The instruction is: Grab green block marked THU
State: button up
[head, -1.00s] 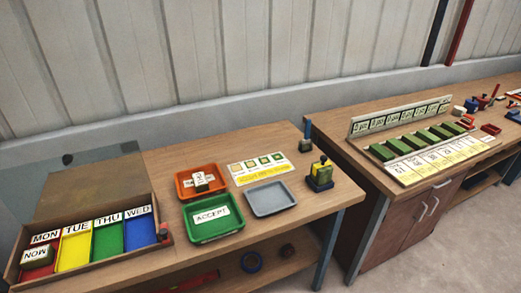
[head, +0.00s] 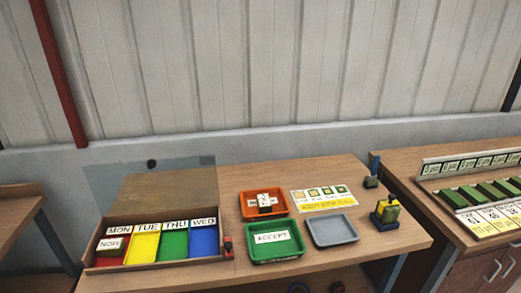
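An open wooden box (head: 91,253) stands at the left of the middle table. It has red, yellow, green and blue sections labelled MON, TUE, THU and WED. The green section (head: 174,245) lies under the THU label (head: 175,226), third from the left. It looks like a flat panel or compartment floor; I cannot tell whether it is a separate block. A small block with a white label (head: 112,244) sits at the red section; its lettering is hard to read. My gripper is not in view.
Right of the box are an orange tray (head: 243,207), a green ACCEPT tray (head: 253,256), a grey tray (head: 333,243) and a yellow-and-dark device (head: 387,211). A clear lid (head: 105,179) stands behind the box. Another table with green blocks (head: 470,193) is at right.

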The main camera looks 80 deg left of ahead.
aim_at(265, 204)
jog(key=k, duration=1.4)
jog(key=u, duration=2.5)
